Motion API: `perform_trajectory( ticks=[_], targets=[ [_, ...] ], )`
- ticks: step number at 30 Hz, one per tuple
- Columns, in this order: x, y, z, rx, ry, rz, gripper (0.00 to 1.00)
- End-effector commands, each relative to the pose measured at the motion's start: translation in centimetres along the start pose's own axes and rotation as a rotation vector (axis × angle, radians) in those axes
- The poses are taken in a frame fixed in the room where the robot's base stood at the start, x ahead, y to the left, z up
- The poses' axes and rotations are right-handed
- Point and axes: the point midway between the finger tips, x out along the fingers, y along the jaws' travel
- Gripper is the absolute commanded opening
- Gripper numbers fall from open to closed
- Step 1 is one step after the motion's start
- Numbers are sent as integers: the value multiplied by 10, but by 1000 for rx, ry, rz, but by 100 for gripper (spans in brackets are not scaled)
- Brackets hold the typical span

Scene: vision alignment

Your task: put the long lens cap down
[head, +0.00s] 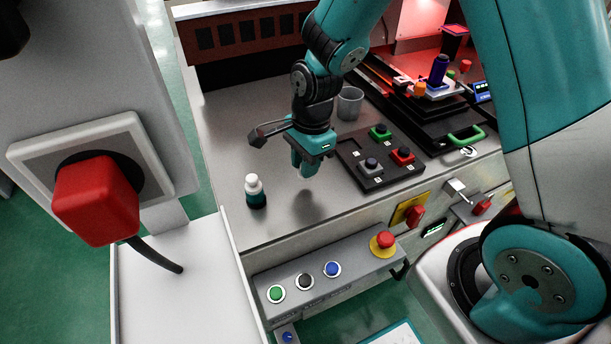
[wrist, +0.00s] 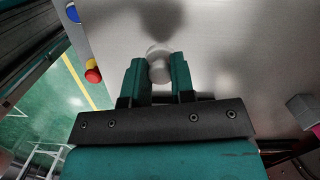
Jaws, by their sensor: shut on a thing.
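My gripper (head: 306,168) points down above the bare grey worktop (head: 227,130), left of the black fixture plate. In the wrist view my gripper (wrist: 159,72) is shut on a grey-white round piece, the long lens cap (wrist: 158,67), held between the two teal fingers. In the head view only a small part of the cap seems to show between the fingers, and the fingers hide the rest. A dark shadow lies on the worktop close by, and the cap looks a little above the surface.
A dark bottle with a white top (head: 255,192) stands to the left near the front edge. The black plate (head: 360,176) with green, red and grey knobbed pieces lies to the right. The worktop between bottle and gripper is free.

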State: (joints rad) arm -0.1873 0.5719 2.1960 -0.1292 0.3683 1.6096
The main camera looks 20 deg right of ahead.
Motion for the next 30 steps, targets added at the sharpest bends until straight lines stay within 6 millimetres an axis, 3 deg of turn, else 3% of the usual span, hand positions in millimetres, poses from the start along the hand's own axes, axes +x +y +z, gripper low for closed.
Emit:
perform_trajectory(
  ticks=[7,18,19,21,30],
  targets=[
    [37,1,-4,0,0,4,2],
    [41,0,-5,-1,0,1,2],
    [40,0,-5,-1,0,1,30],
    [40,0,-5,0,0,1,46],
    [38,0,-5,0,0,1,49]
  ],
)
